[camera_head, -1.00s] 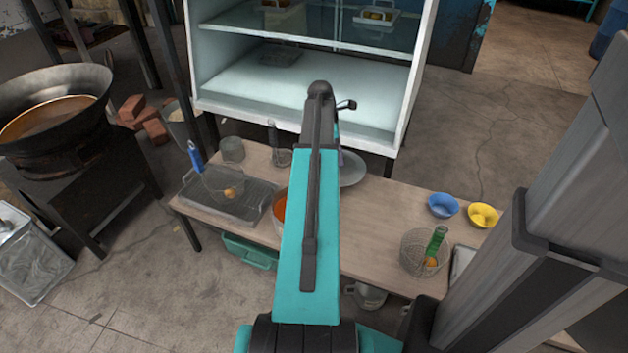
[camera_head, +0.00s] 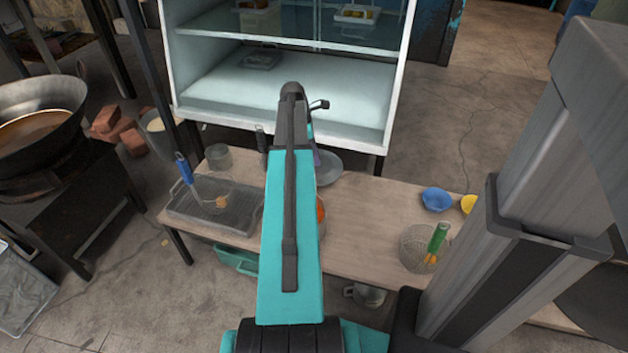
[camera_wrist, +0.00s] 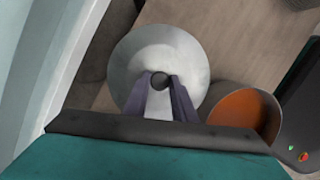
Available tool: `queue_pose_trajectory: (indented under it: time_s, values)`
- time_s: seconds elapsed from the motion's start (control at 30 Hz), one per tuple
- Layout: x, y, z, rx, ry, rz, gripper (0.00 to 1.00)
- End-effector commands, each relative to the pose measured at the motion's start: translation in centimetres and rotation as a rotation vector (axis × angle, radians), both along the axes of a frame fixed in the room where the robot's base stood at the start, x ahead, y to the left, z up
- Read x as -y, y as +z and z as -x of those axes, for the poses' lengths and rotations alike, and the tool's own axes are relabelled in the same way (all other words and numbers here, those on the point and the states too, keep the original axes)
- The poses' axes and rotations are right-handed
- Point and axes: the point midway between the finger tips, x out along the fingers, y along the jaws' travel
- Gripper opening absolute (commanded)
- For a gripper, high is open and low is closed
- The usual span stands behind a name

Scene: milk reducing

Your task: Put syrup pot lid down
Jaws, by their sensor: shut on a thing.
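The syrup pot lid (camera_wrist: 135,58) is a round grey metal disc with a dark knob in the wrist view. My gripper (camera_wrist: 160,84) is shut on its knob, with purple fingers on either side. In the head view the lid (camera_head: 328,168) shows partly behind my arm, over the back edge of the table. The pot of orange syrup (camera_wrist: 243,118) is open, to the lower right of the lid in the wrist view. In the head view my arm hides most of the pot (camera_head: 321,212). I cannot tell whether the lid touches the table.
The wooden table (camera_head: 365,225) has clear room right of the pot. A wire tray (camera_head: 225,217) with a blue-handled strainer stands left. A green-handled basket (camera_head: 418,250), a blue bowl (camera_head: 437,200) and a yellow bowl (camera_head: 468,204) stand right. A white cabinet (camera_head: 385,125) stands close behind.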

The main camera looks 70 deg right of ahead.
Motion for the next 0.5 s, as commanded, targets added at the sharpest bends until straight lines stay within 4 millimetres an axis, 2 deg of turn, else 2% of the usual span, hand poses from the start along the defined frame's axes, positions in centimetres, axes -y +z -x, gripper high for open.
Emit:
queue_pose_trajectory:
  time_s: [0.1,0.23,0.5]
  values:
    - [-0.1,-1.9,0.0,-0.001,0.000,-0.002,0.00]
    - [0.0,-3.4,-0.1,0.000,0.001,0.000,0.00]
    - [-0.1,-4.1,-0.1,0.000,0.001,0.001,0.00]
